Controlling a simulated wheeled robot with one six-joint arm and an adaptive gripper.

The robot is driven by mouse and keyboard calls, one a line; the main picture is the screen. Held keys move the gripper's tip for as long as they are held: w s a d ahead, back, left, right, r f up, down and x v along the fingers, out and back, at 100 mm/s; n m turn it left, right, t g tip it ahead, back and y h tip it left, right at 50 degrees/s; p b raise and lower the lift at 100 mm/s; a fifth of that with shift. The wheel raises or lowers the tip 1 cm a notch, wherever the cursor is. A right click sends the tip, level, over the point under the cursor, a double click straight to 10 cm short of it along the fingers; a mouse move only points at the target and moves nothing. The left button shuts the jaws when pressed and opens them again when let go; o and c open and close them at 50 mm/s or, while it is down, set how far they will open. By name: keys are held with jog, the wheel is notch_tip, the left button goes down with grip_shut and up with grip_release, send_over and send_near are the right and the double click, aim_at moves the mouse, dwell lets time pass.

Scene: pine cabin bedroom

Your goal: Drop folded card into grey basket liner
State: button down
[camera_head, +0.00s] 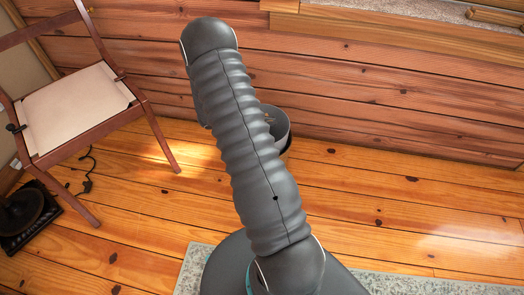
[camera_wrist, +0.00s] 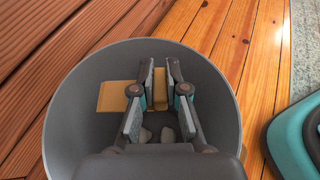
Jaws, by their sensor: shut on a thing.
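The grey basket liner (camera_wrist: 72,118) is a round, open-topped bin that fills much of the wrist view. In the head view its rim (camera_head: 284,126) shows partly behind my arm, near the plank wall. My gripper (camera_wrist: 160,80) is over the liner's opening, with its fingers pointing into it. It is shut on the tan folded card (camera_wrist: 114,95). Part of the card shows between the fingers and part sticks out left of the left finger. The head view hides the gripper and card behind my arm.
A wooden chair (camera_head: 75,108) stands at the left, with a dark device (camera_head: 28,215) and a cable on the floor. A pale rug (camera_head: 430,287) lies in front. The plank floor right of the liner is clear.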

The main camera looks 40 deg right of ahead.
jog(key=c, duration=1.1)
grip_release()
jog(key=v, duration=1.2)
